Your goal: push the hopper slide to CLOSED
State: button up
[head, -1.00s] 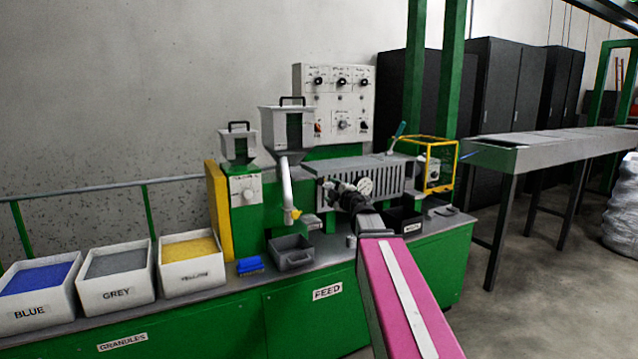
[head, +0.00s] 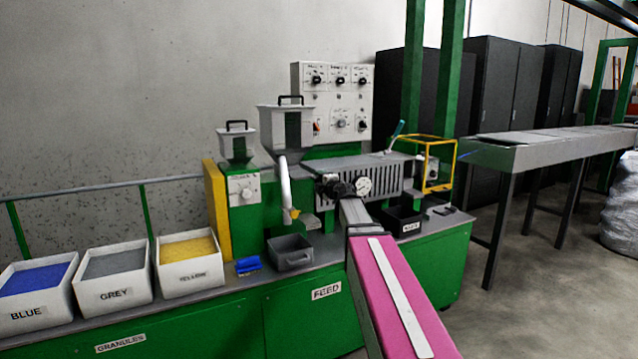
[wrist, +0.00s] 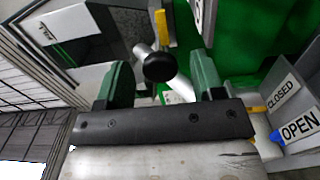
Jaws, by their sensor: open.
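My gripper (wrist: 162,76) is open in the wrist view, its two green fingers apart. A black round knob (wrist: 160,67) on a pale metal rod shows between the fingers; nothing is gripped, and I cannot tell how far beyond the tips it is. White plates marked CLOSED (wrist: 284,92) and OPEN (wrist: 300,127) are to the right of the fingers. A blue pointed piece (wrist: 277,138) lies beside the OPEN plate. In the head view the large grey hopper (head: 287,125) stands on the machine, left of my gripper (head: 343,189). The slide itself is not clear there.
A white pipe (head: 286,185) runs down below the hopper. The slotted barrel cover (head: 385,183) and gauge are close to my gripper. A grey bin (head: 291,254), blue brush (head: 248,265) and black bin (head: 405,220) sit on the bench. Granule boxes stand left.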

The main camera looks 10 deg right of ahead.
aim_at(315, 179)
jog(key=shift+x, duration=0.8)
grip_shut()
jog(key=x, duration=0.3)
grip_release()
jog(key=shift+w, duration=0.1)
